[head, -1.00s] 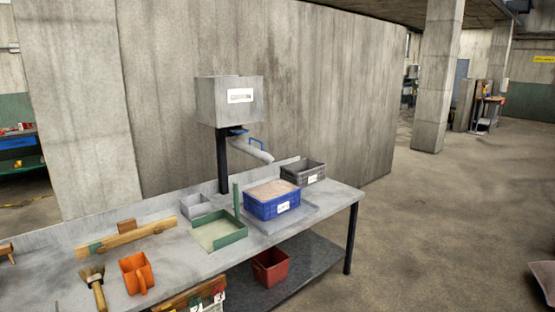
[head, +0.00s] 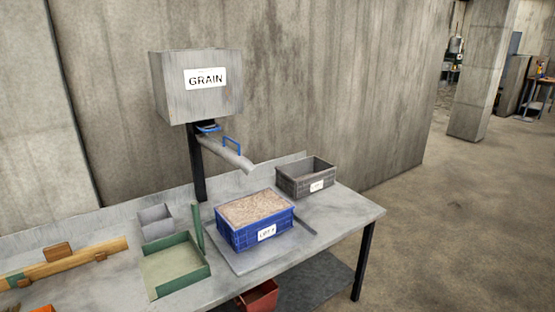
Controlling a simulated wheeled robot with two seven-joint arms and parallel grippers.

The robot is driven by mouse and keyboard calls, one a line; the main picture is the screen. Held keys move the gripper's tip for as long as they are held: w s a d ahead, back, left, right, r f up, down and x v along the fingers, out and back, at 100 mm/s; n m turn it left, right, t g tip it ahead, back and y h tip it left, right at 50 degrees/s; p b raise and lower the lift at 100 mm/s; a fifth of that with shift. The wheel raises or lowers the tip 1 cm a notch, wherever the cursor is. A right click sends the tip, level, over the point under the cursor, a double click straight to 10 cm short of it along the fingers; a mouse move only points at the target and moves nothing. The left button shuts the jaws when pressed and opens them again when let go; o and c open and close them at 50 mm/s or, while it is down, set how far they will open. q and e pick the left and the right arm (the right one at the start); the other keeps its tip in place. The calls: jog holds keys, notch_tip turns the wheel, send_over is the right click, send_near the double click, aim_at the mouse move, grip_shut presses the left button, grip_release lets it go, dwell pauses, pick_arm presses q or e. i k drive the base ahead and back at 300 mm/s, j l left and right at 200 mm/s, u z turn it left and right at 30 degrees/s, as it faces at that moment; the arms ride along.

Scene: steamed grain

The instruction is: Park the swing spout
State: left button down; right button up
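The swing spout (head: 226,153) is a pale grey tube under the grey hopper box (head: 197,86) labelled GRAIN. It slants down to the right and its open end hangs above the back right part of the blue crate (head: 257,227). A blue handle (head: 232,144) stands on top of the spout, and a blue part (head: 208,127) shows at its root. The blue crate is filled with grain (head: 257,207) and sits on a flat grey plate (head: 233,259). Neither of my grippers is in view.
A dark grey crate (head: 306,178) stands at the bench's back right. A green tray (head: 176,265) with an upright post and a small grey bin (head: 156,222) stand left of the blue crate. A wooden bar (head: 70,261) lies further left. The bench (head: 345,214) is bare at its right end.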

aim_at(235, 158)
jog(key=i+l, duration=0.5)
jog(key=i, duration=0.15)
jog(key=i+l, duration=0.45)
jog(key=i, duration=0.15)
